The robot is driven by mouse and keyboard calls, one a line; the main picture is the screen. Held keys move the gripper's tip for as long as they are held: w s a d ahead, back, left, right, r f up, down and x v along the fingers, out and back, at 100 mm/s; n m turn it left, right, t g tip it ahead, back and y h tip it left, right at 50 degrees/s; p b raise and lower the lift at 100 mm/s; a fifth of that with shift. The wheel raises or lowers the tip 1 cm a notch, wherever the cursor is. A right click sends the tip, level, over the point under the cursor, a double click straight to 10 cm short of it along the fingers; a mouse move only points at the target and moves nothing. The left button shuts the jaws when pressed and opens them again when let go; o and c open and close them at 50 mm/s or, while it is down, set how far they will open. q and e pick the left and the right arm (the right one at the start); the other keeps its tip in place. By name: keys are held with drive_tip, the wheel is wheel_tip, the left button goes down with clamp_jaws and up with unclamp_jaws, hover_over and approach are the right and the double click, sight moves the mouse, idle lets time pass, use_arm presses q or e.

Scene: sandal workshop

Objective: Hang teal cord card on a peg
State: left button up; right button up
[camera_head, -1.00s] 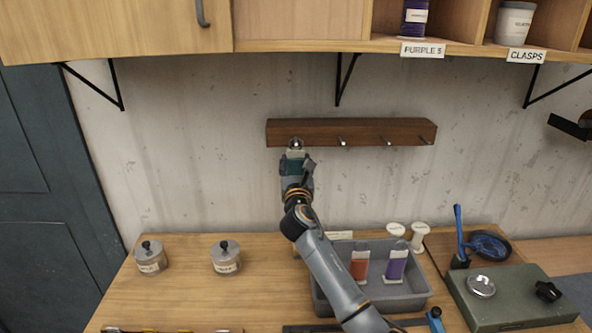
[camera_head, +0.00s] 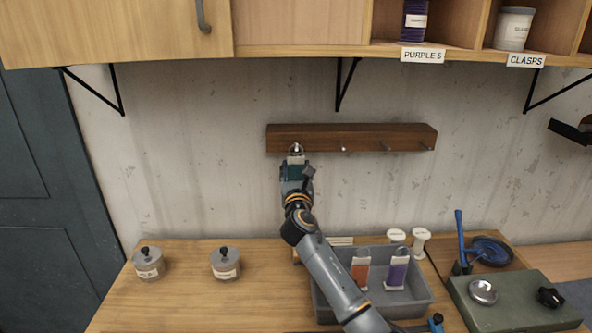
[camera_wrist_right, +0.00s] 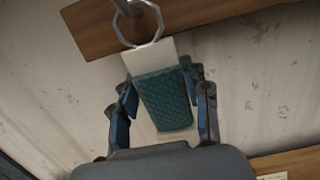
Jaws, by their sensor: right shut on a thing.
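The teal cord card (camera_wrist_right: 162,98) is wound with teal cord and has a pale top with a metal ring (camera_wrist_right: 138,24). It also shows small in the head view (camera_head: 294,171). My right gripper (camera_wrist_right: 163,92) is shut on the card, a blue-padded finger at each side. The brown peg rail (camera_head: 350,134) is on the wall, with several metal pegs. The ring is at the leftmost peg (camera_wrist_right: 127,7), overlapping it in the wrist view; I cannot tell whether it is around the peg. My left gripper is not in view.
A grey tray (camera_head: 425,302) on the bench below holds an orange card (camera_head: 360,270) and a purple card (camera_head: 398,270). Two lidded jars (camera_head: 148,264) stand left. Shelves overhang the rail. The wall around the rail is clear.

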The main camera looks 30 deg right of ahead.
drive_tip(key=o, duration=1.3)
drive_tip(key=shift+o, duration=0.2)
drive_tip(key=v, duration=1.2)
drive_tip(key=shift+f, duration=0.1)
